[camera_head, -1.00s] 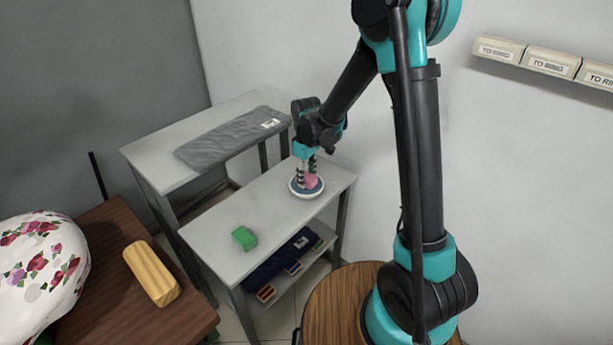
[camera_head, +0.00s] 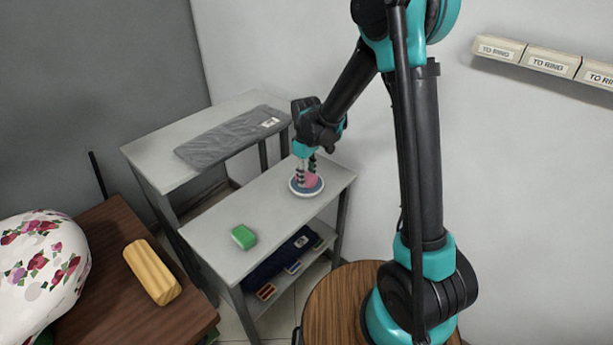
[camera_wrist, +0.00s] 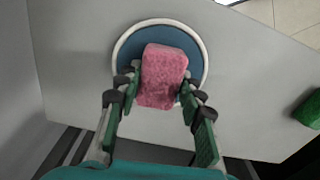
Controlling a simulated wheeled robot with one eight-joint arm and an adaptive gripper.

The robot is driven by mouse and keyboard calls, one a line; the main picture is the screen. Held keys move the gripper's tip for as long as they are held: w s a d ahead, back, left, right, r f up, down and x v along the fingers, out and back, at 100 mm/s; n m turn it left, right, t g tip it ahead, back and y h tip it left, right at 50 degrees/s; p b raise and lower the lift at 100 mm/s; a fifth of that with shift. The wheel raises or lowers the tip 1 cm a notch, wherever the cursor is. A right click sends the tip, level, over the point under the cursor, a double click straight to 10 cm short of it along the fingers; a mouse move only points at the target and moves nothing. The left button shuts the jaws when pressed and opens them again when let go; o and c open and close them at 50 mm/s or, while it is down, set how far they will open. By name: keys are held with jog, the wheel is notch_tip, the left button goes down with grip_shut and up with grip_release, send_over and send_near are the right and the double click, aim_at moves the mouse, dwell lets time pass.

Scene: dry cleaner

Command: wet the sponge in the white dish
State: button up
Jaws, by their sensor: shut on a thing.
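The pink sponge (camera_wrist: 163,75) is between the fingers of my gripper (camera_wrist: 160,88), which is shut on it. In the wrist view the sponge is over the white dish (camera_wrist: 119,50), a round dish with a white rim and a blue inside. In the head view the dish (camera_head: 293,191) stands at the far right part of the grey table, with my gripper (camera_head: 306,177) pointing down over it and the sponge (camera_head: 311,180) low in it. I cannot tell whether the sponge touches the blue surface.
A green block (camera_head: 243,237) lies on the same table (camera_head: 225,215); it also shows in the wrist view (camera_wrist: 308,109). A grey folded cloth (camera_head: 230,138) lies on the table behind. A yellow block (camera_head: 152,272) lies on the brown table at left. The table between dish and green block is clear.

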aim_at(306, 175)
jog(key=shift+r, duration=0.1)
jog(key=shift+r, duration=3.35)
